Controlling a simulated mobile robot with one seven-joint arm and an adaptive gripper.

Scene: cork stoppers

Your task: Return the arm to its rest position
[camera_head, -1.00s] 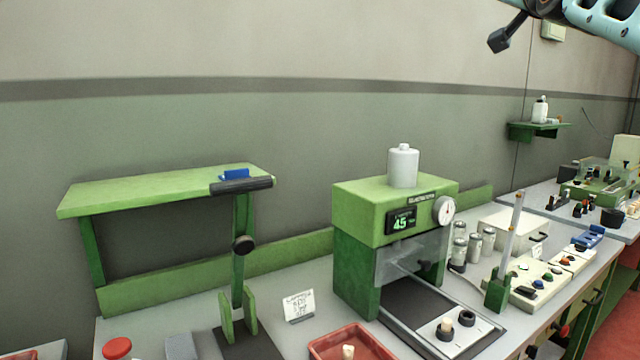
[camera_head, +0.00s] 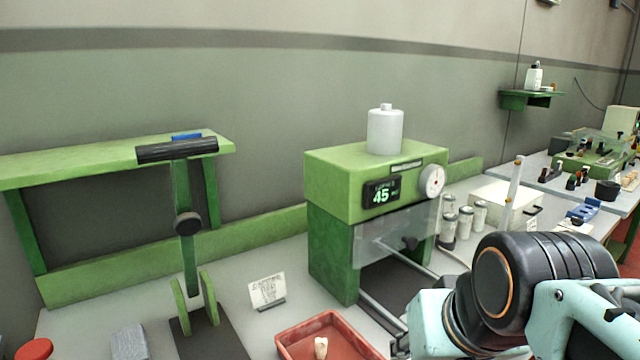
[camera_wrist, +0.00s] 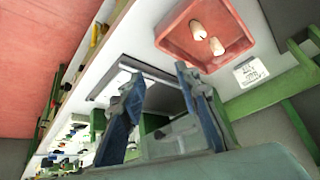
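My gripper (camera_wrist: 157,72) shows in the wrist view with its two blue fingers spread apart and nothing between them. It hangs in the air, tilted, with the grey bench surface beyond it. In the head view my arm fills the lower right, in front of the bench, and my fingers are not visible there.
A red tray (camera_head: 285,346) stands at the front of the bench; the wrist view shows two cork stoppers (camera_wrist: 198,30) (camera_wrist: 216,46) in it. A green machine (camera_head: 330,235) with a 45 display stands close to my arm. A green press stand (camera_head: 190,262) is at left.

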